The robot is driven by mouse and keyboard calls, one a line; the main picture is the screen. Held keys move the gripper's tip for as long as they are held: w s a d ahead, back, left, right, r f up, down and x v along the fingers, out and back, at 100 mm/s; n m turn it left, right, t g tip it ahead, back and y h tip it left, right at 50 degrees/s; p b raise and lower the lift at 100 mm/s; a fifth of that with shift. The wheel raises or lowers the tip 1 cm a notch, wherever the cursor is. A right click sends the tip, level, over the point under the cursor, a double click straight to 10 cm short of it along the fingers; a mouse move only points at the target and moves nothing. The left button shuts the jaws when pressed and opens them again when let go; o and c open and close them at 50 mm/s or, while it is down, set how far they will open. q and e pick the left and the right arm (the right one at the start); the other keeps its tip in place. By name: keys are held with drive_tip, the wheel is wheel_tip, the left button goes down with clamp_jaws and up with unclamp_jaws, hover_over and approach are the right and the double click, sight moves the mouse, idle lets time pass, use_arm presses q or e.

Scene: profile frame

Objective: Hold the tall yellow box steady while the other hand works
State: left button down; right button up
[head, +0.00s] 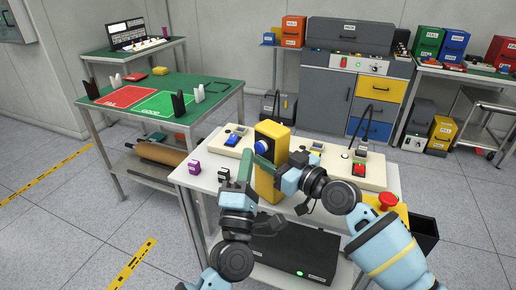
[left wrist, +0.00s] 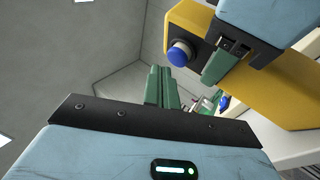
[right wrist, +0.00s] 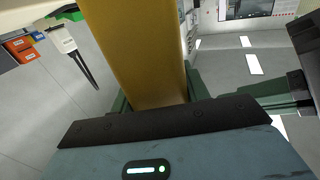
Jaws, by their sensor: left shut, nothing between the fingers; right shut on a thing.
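The tall yellow box (head: 268,184) stands upright at the front of the white table (head: 190,176). It has a blue round button (head: 260,147) on its left side, which also shows in the left wrist view (left wrist: 180,53). My right gripper (head: 264,166) is shut on the box from the right, below the button. In the right wrist view the box (right wrist: 135,50) fills the space between its green fingers. My left gripper (head: 245,163) is shut and empty, fingers pointing up, just left of the box and apart from the button.
Purple (head: 194,167) and black (head: 223,174) small blocks sit at the table's left edge. A green-topped table (head: 195,84) stands behind left.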

use_arm(q)
drive_tip(key=s+a, duration=0.3)
drive_tip(key=shift+s+a, duration=0.1)
drive_tip(key=shift+s, duration=0.3)
idle(0.6)
use_arm(e)
drive_tip(key=o, duration=1.3)
